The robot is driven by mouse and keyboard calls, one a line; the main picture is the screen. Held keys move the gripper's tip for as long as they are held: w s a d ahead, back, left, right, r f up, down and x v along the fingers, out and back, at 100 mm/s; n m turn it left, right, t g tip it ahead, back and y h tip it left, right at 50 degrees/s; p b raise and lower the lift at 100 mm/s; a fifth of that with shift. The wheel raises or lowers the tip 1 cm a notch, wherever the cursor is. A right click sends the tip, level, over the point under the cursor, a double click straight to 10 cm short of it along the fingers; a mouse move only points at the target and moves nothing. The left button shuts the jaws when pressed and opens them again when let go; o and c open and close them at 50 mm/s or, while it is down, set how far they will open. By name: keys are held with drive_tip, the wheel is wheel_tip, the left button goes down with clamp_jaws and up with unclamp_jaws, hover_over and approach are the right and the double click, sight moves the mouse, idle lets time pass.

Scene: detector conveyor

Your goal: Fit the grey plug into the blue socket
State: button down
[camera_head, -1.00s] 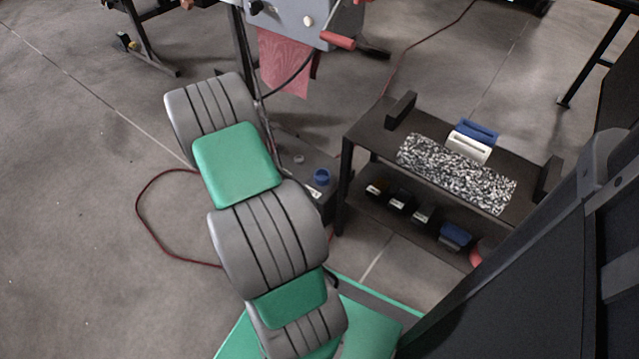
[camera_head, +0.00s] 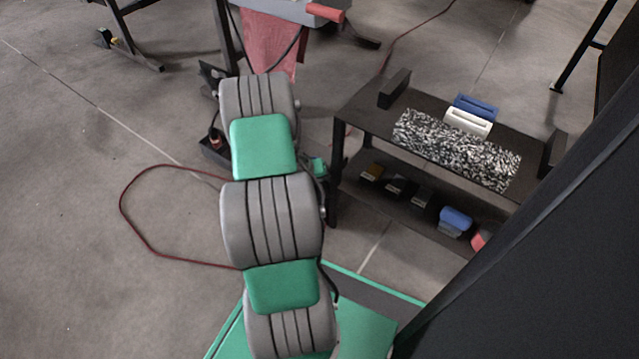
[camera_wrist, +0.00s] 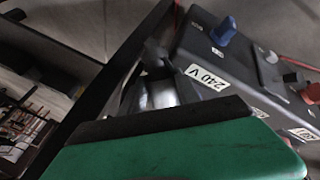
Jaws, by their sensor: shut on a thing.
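In the wrist view my gripper (camera_wrist: 156,72) is shut on a pale grey cylindrical piece, apparently the grey plug (camera_wrist: 162,96). Its dark fingers hide much of it. The blue socket (camera_wrist: 222,32) stands on the top of a dark grey box, up and to the right of my gripper, apart from the plug. In the head view my arm covers the gripper, plug and blue socket.
The dark box (camera_wrist: 190,45) carries a "240 V" label (camera_wrist: 207,77) and a red socket (camera_wrist: 292,84). In the head view a black two-level bench (camera_head: 360,110) holds a speckled block (camera_head: 455,150). A red cable (camera_head: 135,220) lies on the floor.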

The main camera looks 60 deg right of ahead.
drive_tip(key=shift+r, duration=0.1)
drive_tip(key=c, duration=0.9)
unclamp_jaws()
drive_tip(key=shift+f, duration=0.2)
